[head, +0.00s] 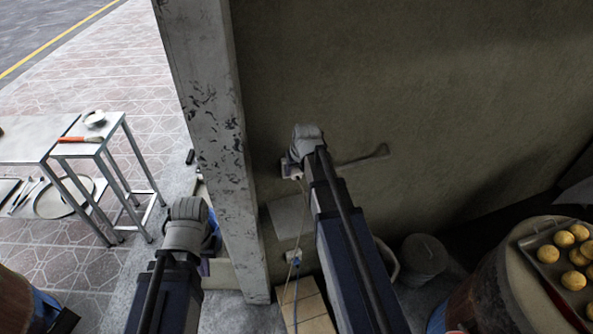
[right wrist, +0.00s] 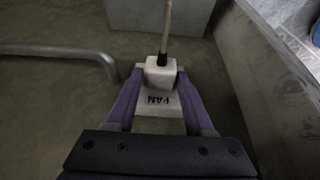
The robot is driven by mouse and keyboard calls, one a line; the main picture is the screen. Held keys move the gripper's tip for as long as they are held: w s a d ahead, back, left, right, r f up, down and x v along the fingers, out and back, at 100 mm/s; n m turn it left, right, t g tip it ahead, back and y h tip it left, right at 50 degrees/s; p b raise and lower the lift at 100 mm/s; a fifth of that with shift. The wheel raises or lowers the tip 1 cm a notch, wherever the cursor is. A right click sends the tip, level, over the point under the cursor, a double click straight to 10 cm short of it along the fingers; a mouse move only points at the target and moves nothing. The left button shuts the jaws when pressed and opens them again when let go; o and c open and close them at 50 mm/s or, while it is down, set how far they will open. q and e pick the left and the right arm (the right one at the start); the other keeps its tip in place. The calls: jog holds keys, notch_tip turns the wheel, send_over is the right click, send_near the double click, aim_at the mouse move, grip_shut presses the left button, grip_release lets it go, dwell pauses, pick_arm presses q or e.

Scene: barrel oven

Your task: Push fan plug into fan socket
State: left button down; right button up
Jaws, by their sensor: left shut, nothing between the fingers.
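The white fan plug (right wrist: 160,75), with a cord running up from it, sits between the two purple fingers of my right gripper (right wrist: 161,82) in the right wrist view. The fingers appear to touch its sides. A pale plate marked "FAN" (right wrist: 160,100), its letters upside down, lies right by the plug; how deep the plug sits is hidden. In the head view my right gripper (head: 294,169) is at the wall, with a small pale fixture beside it and the cord (head: 297,240) hanging down. My left gripper (head: 206,264) is lower left, near the pillar, mostly hidden behind its wrist, shut and empty.
A worn concrete pillar (head: 215,130) stands between my two arms. A bent grey pipe or handle (head: 362,158) sticks out right of my right gripper. Metal tables (head: 85,140) stand at left. A barrel with a tray of buns (head: 570,262) is at lower right.

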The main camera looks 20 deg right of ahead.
jog(key=o, duration=0.4)
jog(key=shift+c, duration=0.2)
jog(key=p+v, duration=0.7)
jog(key=shift+s+r, duration=0.2)
jog(key=shift+r, duration=0.2)
jog(key=shift+a, duration=0.1)
jog(key=s+a+f+n+g+b, duration=0.2)
jog(key=s+a+f, duration=0.1)
jog(key=s+a, duration=0.6)
jog(key=s+a+f+n+g+h+b, duration=0.1)
jog(key=s+a+f+n+g+b, duration=0.1)
jog(key=s+a, duration=0.8)
jog(key=a+f+g, duration=0.1)
jog(key=a, duration=0.1)
jog(key=shift+s+a+f, duration=0.15)
jog(key=shift+s+a, duration=0.2)
jog(key=shift+a, duration=0.05)
